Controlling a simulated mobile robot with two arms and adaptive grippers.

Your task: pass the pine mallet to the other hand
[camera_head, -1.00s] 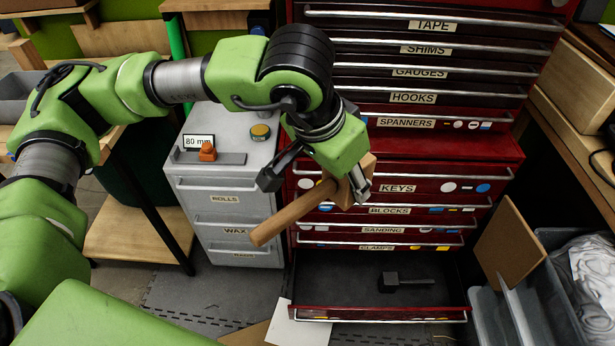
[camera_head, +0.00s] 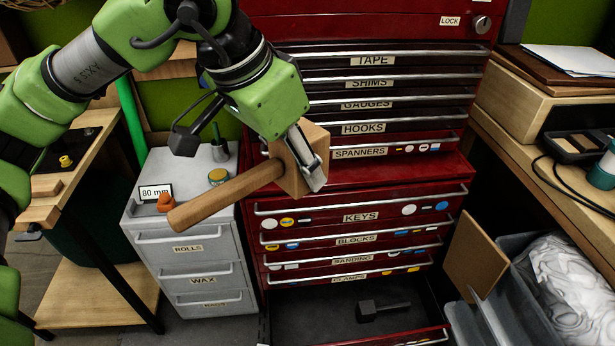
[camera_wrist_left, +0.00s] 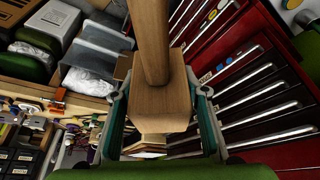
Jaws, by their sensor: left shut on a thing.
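The pine mallet (camera_head: 226,196) is held in the air in front of the red tool chest. It has a round wooden handle and a block-shaped wooden head. In the head view the handle points down and to the left. My left gripper (camera_head: 312,165) is shut on the mallet's head. In the left wrist view the mallet head (camera_wrist_left: 160,103) sits between both fingers, with the handle running up out of the picture. My right gripper shows in neither view.
The red tool chest (camera_head: 380,185) has labelled drawers; its open bottom drawer (camera_head: 330,315) holds a dark mallet (camera_head: 383,310). A grey cabinet (camera_head: 190,250) stands left. A wooden bench (camera_head: 500,130) and a grey bin with crumpled white wrapping (camera_head: 565,275) stand right.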

